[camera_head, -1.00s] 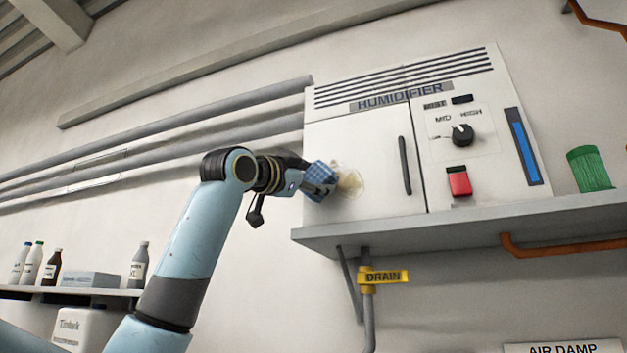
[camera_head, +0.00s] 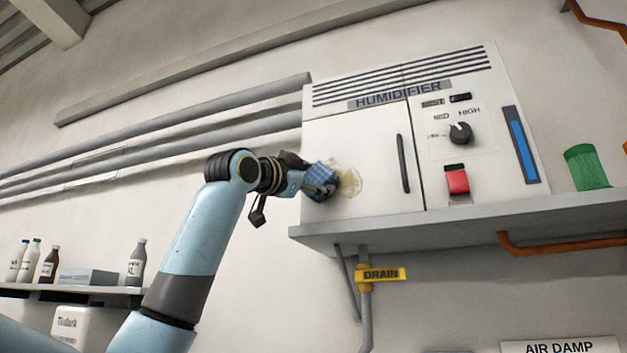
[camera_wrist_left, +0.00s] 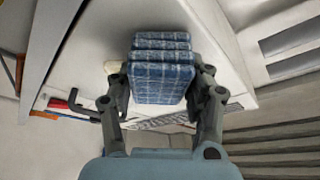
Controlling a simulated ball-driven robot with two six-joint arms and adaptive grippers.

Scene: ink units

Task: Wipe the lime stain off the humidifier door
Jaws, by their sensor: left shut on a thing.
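My left gripper (camera_head: 310,188) is shut on a folded blue checked cloth (camera_head: 321,182) at the left part of the humidifier door (camera_head: 377,135). In the left wrist view the cloth (camera_wrist_left: 161,70) sits between the two fingers of the gripper (camera_wrist_left: 160,100). The tan lime stain (camera_head: 349,180) shows on the door just right of the cloth. Part of it may be hidden behind the cloth, and I cannot tell whether the cloth touches the door. The white humidifier (camera_head: 475,110) has a dark upright door handle (camera_head: 403,163). My right gripper is not in view.
The humidifier stands on a grey wall shelf (camera_head: 420,222). A knob (camera_head: 460,133), a red switch (camera_head: 457,182) and a green cylinder (camera_head: 586,167) are to the right. Pipes (camera_head: 150,150) run along the wall at left.

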